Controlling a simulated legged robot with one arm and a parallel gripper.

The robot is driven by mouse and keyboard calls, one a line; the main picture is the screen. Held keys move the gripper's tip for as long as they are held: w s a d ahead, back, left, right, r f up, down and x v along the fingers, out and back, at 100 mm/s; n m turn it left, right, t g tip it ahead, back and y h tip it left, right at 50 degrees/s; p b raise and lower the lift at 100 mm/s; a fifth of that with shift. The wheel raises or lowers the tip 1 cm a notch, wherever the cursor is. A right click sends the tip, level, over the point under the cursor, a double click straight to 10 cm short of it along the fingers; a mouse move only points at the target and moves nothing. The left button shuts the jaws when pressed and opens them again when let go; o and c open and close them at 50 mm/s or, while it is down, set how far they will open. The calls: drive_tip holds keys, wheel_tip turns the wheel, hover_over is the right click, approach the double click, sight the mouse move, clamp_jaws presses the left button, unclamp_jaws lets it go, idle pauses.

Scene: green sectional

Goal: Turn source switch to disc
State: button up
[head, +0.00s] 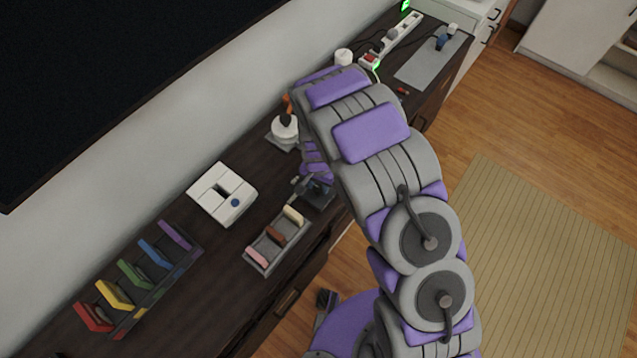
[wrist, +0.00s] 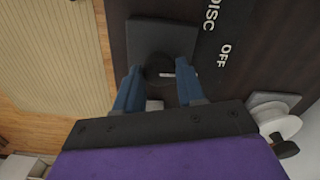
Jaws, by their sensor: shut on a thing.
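The source switch is a dark round knob (wrist: 160,68) on a square black base (wrist: 162,34) in the wrist view. A short white mark shows on the knob. White letters DISC (wrist: 211,14) and OFF (wrist: 224,56) lie on the dark top to the right of the base. My gripper (wrist: 160,64) has its two blue fingers on either side of the knob and is shut on it. In the head view the switch base (head: 318,195) shows partly under my gripper, and my arm hides part of that area.
The dark cabinet top holds a tray with coloured blocks (head: 268,259) beside the switch, a white box (head: 223,193), a rack of coloured cases (head: 139,275) and a joystick-like thing (head: 285,128). A power strip (head: 397,38) lies at the far end.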

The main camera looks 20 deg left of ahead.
drive_tip(key=shift+n, duration=0.3)
drive_tip(key=n+p, duration=0.1)
drive_tip(key=n, duration=0.2)
drive_tip(key=shift+w+a+r+p, duration=0.1)
drive_tip(key=shift+a+r+p, duration=0.05)
drive_tip(key=shift+p, duration=0.2)
drive_tip(key=n+p, duration=0.1)
drive_tip(key=n, duration=0.4)
drive_tip(key=shift+p, duration=0.35)
drive_tip(key=shift+n, duration=0.3)
drive_tip(key=o, duration=1.1)
drive_tip(key=shift+c, duration=0.2)
